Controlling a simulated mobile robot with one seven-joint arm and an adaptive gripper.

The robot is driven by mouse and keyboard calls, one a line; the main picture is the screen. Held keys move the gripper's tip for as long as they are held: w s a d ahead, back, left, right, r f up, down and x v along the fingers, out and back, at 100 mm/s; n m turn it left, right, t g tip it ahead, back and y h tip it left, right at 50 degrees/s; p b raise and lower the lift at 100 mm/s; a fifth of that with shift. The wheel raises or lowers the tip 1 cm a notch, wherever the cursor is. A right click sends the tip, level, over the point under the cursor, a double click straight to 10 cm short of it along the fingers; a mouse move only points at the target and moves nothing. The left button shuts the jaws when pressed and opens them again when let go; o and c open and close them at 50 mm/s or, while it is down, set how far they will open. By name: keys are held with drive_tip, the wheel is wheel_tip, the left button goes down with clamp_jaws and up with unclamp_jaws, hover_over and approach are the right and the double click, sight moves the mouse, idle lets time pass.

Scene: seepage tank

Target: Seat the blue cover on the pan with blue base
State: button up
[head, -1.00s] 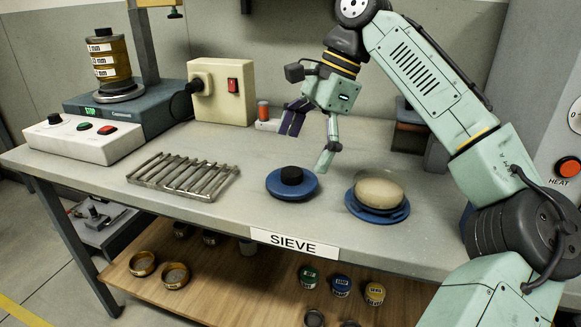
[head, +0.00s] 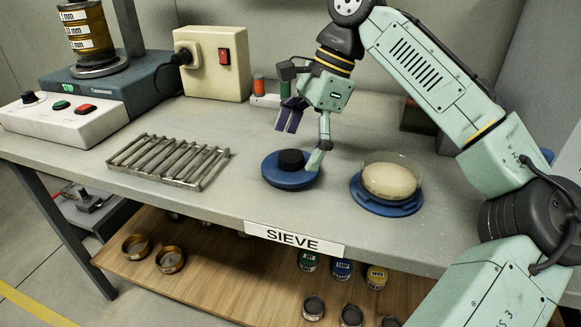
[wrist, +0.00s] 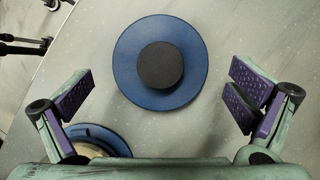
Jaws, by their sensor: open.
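The blue cover (head: 278,177) is a flat blue disc with a black knob (head: 291,159). It lies on the bench in the head view. The pan with blue base (head: 385,207) stands to its right, with a clear wall around a pale, rounded content (head: 391,180). My gripper (head: 304,145) is open, just above the cover. In the wrist view the cover (wrist: 132,80) lies ahead of and between the spread fingers (wrist: 160,95), with nothing held. Part of the pan (wrist: 108,138) shows at the lower left, partly hidden by my gripper.
A metal bar rack (head: 168,160) lies left of the cover. A control box (head: 62,118) and shaker with stacked sieves (head: 90,35) stand further left. A beige switch box (head: 213,62) is at the back. The bench's front edge carries a SIEVE label (head: 293,240).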

sight(292, 155)
drive_tip(key=x, duration=0.3)
drive_tip(key=shift+a+f, duration=0.1)
drive_tip(key=c, duration=1.1)
